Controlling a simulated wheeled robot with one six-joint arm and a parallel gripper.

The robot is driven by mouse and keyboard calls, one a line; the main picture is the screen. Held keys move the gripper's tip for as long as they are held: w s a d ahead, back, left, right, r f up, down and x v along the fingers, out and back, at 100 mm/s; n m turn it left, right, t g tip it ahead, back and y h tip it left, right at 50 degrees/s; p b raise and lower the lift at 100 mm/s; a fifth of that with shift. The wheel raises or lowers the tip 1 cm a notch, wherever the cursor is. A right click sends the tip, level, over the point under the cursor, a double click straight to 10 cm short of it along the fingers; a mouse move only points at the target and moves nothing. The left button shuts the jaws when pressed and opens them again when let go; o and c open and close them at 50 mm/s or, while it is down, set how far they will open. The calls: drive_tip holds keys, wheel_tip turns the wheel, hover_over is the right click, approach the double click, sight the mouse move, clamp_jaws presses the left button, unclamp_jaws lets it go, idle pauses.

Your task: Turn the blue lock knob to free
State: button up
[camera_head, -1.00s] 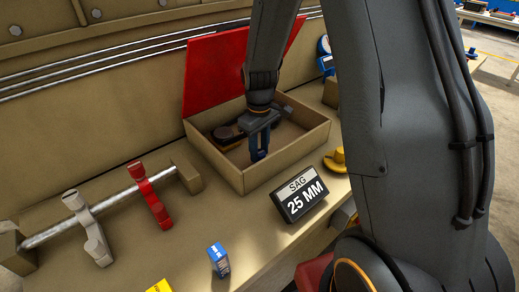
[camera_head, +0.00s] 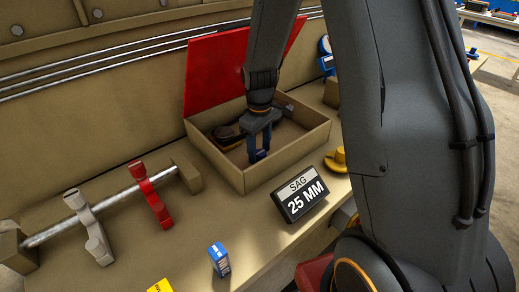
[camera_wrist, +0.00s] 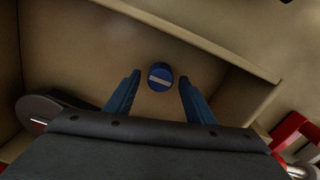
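The blue lock knob (camera_wrist: 160,77) is a small round knob with a white line across its face. It sits inside the open tan box (camera_head: 238,178), and the line runs sideways in the wrist view. My gripper (camera_wrist: 159,84) is open, with one blue finger on each side of the knob and a gap to it on both sides. In the head view my gripper (camera_head: 260,143) points down into the box, and its fingers hide most of the knob there. I cannot tell how far the fingertips are above the knob.
The box's red lid (camera_head: 214,75) stands open behind. A dark object (camera_head: 226,134) lies in the box's left part. A "SAG 25 MM" sign (camera_head: 299,194) and a yellow knob (camera_head: 336,160) stand in front. A rod with red (camera_head: 149,195) and grey (camera_head: 90,228) levers is at left.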

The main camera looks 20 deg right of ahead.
sight(259, 152)
drive_tip(key=shift+r+b, duration=1.05)
drive_tip(key=shift+r, duration=2.85)
